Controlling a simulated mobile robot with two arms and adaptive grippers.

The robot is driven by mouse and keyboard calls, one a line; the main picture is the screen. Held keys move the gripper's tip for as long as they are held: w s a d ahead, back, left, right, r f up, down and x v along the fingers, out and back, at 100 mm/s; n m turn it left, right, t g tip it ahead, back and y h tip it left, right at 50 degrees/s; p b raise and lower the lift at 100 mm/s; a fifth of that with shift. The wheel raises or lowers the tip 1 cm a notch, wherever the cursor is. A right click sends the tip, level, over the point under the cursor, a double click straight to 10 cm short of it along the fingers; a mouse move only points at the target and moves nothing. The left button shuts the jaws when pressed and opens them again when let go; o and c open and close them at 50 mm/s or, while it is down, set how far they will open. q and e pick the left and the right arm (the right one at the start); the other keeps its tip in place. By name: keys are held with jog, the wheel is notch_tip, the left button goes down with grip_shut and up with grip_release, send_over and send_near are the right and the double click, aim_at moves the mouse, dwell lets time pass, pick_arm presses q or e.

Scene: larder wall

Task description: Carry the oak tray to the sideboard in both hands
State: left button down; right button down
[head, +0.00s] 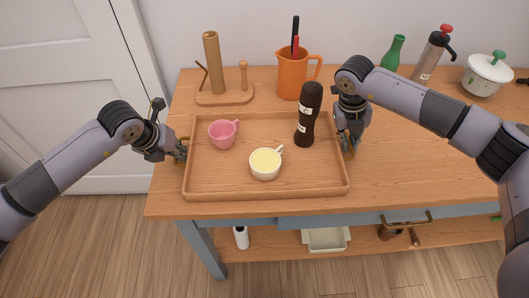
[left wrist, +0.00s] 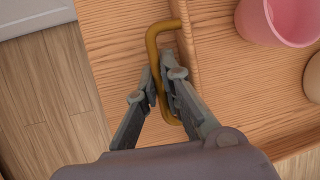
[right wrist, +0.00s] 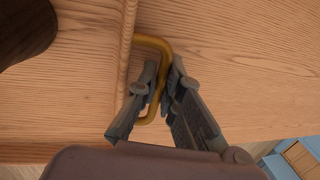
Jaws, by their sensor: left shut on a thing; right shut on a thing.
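The oak tray (head: 222,184) is on the wooden top of a blue-framed table, near its front left. A pink cup (head: 222,135), a cream cup with pale yellow contents (head: 265,164) and a dark brown bottle-shaped mill (head: 308,116) stand upright on it. My left gripper (head: 181,151) is shut on the tray's left brass handle (left wrist: 153,62). My right gripper (head: 349,146) is shut on the right brass handle (right wrist: 150,42). I cannot tell whether the tray is lifted clear of the top.
Behind the tray stand a wooden holder (head: 225,99), an orange jug with utensils (head: 292,76), a green bottle (head: 394,54), a grey bottle with a red top (head: 432,56) and a white pot (head: 486,75). A white door (head: 75,90) is at left.

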dwell(0.4)
pick_arm(q)
jog(key=shift+w+r, duration=0.2)
jog(key=shift+r, duration=0.1)
pick_arm(e)
jog(key=shift+w+r, duration=0.15)
jog(key=shift+r, duration=0.1)
